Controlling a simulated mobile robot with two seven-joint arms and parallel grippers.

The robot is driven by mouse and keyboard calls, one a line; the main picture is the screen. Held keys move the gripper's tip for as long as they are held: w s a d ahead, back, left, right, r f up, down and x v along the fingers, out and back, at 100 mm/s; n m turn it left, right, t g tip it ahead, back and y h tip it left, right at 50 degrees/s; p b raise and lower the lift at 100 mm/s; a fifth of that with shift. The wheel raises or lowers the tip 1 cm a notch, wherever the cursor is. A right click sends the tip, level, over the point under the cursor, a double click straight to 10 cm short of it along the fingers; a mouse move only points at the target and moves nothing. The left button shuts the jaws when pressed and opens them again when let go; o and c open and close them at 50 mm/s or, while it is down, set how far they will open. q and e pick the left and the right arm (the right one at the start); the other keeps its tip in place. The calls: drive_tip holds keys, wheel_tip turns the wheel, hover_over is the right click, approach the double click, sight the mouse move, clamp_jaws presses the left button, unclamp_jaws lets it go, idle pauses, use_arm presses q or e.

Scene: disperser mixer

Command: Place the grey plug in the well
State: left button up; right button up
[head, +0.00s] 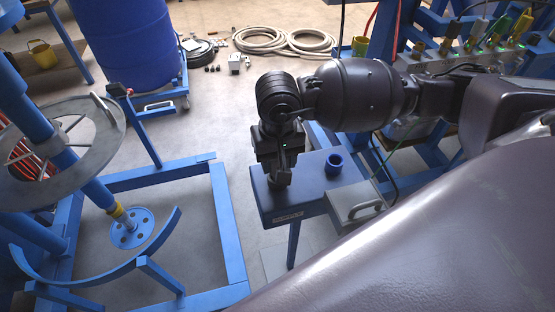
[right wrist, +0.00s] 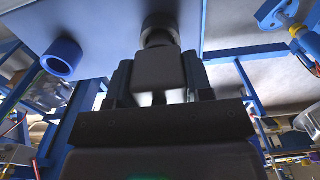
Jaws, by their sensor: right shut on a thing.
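My right gripper (head: 282,160) points down over the left part of a blue stand (head: 310,197). It is shut on the grey plug (head: 280,181), a dark, short round piece just below the fingers. In the right wrist view the plug (right wrist: 158,38) shows beyond the fingertips, close to the stand's top; I cannot tell whether it is seated or only touching. A blue ring with a dark round opening (head: 334,163) stands on the stand to the right; it also shows in the right wrist view (right wrist: 62,57). I cannot tell which part is the well. My left gripper is not seen.
A grey metal box with a handle (head: 357,204) sits against the stand's right side. A blue floor frame with a curved bar (head: 232,230) lies to the left, below a large wheel (head: 110,150). A blue drum (head: 125,45) and coiled hoses (head: 284,41) are behind.

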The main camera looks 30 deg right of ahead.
drive_tip(key=shift+f, duration=0.2)
drive_tip(key=shift+f, duration=0.2)
drive_tip(key=o, duration=1.1)
drive_tip(key=shift+c, duration=0.2)
drive_tip(key=shift+r, duration=0.25)
wheel_tip(320, 180, up, 11)
drive_tip(key=shift+f, duration=0.15)
drive_tip(key=shift+r, duration=0.6)
